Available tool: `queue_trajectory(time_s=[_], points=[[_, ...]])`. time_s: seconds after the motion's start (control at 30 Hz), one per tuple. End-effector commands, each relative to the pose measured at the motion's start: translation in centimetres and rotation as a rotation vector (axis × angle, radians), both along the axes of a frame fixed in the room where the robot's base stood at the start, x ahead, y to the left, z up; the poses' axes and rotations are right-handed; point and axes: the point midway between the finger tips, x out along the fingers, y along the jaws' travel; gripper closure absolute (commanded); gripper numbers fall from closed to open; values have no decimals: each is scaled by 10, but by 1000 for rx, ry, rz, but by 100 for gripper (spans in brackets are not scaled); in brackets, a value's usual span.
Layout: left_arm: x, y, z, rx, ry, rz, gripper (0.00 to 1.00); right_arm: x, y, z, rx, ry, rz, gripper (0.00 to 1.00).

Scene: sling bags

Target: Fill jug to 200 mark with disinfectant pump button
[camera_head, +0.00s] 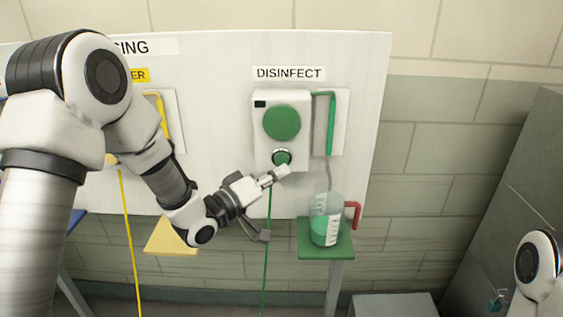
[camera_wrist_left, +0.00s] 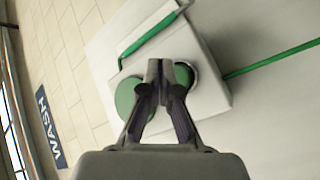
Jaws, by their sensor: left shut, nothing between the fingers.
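The disinfectant dispenser (camera_head: 290,103), under the DISINFECT sign, is a white box with a large green disc (camera_head: 282,122) and a small ringed green pump button (camera_head: 281,156) below it. My left gripper (camera_head: 282,171) is shut and empty, its tips at the button's lower edge; contact is unclear. In the left wrist view, the shut fingers (camera_wrist_left: 171,68) partly cover the button. A clear jug (camera_head: 325,221) with a red handle and white marks stands upright under the green spout (camera_head: 331,124), holding green liquid. A thin pale streak runs from spout to jug. The exact level is unreadable.
The jug stands on a small green shelf (camera_head: 338,247). A yellow shelf (camera_head: 171,238) and yellow spout (camera_head: 161,115) are at left, partly behind my left arm. A green hose (camera_head: 266,265) hangs below the dispenser. A grey box (camera_head: 393,306) is at lower right.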

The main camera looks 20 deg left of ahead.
Motion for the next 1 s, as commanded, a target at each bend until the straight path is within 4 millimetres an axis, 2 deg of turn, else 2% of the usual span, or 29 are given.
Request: queue_trajectory(time_s=[0.37,0.67,0.73,0.77,0.87,0.97,1.0], points=[[-35,-10,0,1,0,0,100,0,0,-7,0,0,0,69],[-37,-11,0,1,0,1,100,0,0,-7,0,0,0,69],[-38,-11,-5,1,9,1,100,0,0,-7,0,0,0,69],[-38,-11,-11,0,21,1,100,0,0,-7,0,0,0,69],[-42,-14,-55,7,103,-6,100,0,0,-7,0,0,0,69],[-61,-18,-131,20,259,-5,100,0,0,-7,0,0,0,69],[-73,-17,-165,32,341,11,100,0,0,-7,0,0,0,69]])
